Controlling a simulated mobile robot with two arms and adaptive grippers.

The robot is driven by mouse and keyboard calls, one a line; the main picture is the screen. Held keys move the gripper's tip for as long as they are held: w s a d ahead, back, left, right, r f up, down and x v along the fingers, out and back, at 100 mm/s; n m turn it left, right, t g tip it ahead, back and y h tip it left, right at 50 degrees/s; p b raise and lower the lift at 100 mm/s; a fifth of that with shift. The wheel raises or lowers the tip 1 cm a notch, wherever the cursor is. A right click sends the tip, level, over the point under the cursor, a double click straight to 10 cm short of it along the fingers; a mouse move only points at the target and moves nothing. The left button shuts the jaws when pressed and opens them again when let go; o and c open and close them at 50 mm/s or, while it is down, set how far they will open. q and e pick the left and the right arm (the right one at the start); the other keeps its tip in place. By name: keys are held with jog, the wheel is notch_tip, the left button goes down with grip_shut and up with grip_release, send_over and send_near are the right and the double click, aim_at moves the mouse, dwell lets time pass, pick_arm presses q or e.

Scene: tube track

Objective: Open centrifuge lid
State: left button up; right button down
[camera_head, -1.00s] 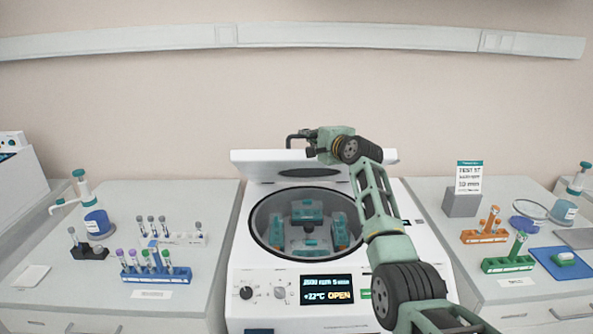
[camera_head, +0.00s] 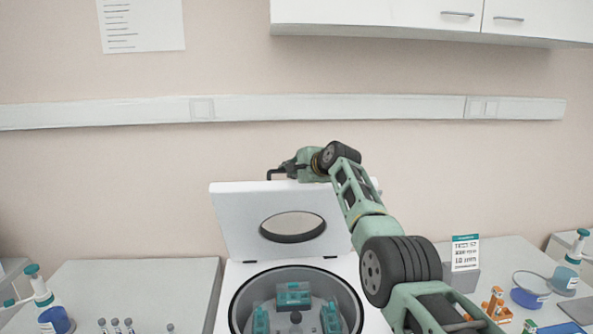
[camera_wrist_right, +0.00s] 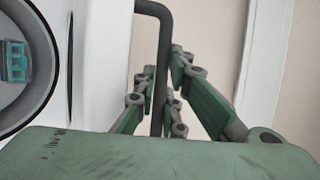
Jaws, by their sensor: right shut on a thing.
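The centrifuge lid (camera_head: 241,222) stands raised and tilted back in the head view, with a round window in its middle. Below it is the open centrifuge bowl (camera_head: 238,309), with teal buckets (camera_head: 293,295) inside. My right gripper (camera_head: 285,170) is at the lid's top edge. In the right wrist view my right gripper (camera_wrist_right: 160,100) is shut on the dark lid handle (camera_wrist_right: 166,30), a bar running between its fingers. The lid's white edge (camera_wrist_right: 105,60) lies beside it there. My left gripper is in neither view.
A label card on a grey block (camera_head: 463,284), a blue-based bottle (camera_head: 566,272) and orange tube holders (camera_head: 494,305) stand on the right bench. Another pump bottle (camera_head: 52,315) and several tubes are at left. The wall is behind the lid.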

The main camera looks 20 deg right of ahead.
jog(key=shift+f, duration=0.2)
jog(key=c, duration=2.2)
grip_release()
jog(key=shift+o, duration=0.5)
jog(key=shift+v, duration=1)
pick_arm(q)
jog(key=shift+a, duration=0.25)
pick_arm(e)
jog(key=v, duration=1)
